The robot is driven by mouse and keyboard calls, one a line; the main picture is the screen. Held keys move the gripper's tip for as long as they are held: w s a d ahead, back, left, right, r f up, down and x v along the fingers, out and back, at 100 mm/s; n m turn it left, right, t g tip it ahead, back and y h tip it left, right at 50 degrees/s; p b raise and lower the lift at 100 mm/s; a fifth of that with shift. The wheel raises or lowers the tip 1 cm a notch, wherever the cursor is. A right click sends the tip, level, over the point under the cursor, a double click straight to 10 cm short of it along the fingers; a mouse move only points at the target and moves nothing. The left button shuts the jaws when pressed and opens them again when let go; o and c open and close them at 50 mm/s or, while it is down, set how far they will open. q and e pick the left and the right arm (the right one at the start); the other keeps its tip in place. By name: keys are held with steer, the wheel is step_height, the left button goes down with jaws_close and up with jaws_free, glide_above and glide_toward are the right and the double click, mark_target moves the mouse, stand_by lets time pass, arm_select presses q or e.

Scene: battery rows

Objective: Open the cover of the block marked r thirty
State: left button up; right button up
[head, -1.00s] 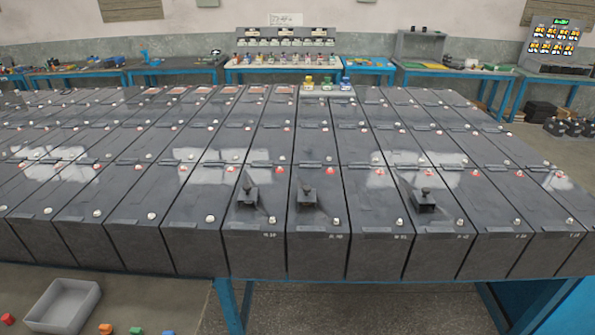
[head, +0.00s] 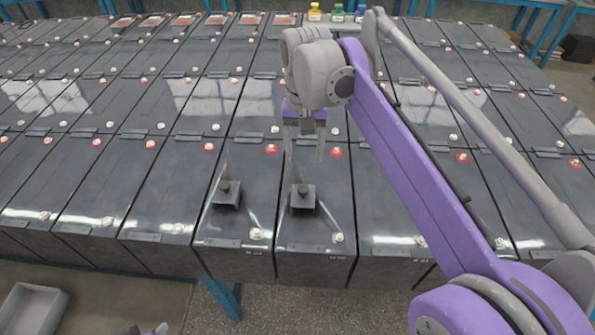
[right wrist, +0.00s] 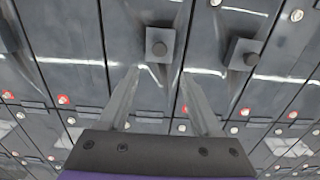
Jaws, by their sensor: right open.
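The block whose small front label looks like R 30 (head: 316,262) is a long dark grey box in the front row. Its flat cover (head: 315,222) lies shut, with a black square piece and knob (head: 302,198) standing on it. My right gripper (head: 305,157) is open and empty, pointing down above this block, beyond the knob in the head view. In the right wrist view the open fingers (right wrist: 159,75) point toward a knobbed piece (right wrist: 160,44), with no contact visible.
The left neighbour carries a similar knobbed piece (head: 227,194). Similar blocks stand tightly side by side in rows, with pale and red-ringed terminals. Small yellow, green and blue bottles (head: 337,12) stand at the back. A grey bin (head: 32,308) sits at lower left.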

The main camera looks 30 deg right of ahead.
mark_target(303, 187)
steer(key=f, duration=1)
steer(key=shift+s+a+b, duration=0.15)
steer(key=shift+s+b, duration=0.15)
steer(key=shift+c, duration=0.3)
jaws_close()
steer(key=shift+w, duration=0.1)
stand_by(0.6)
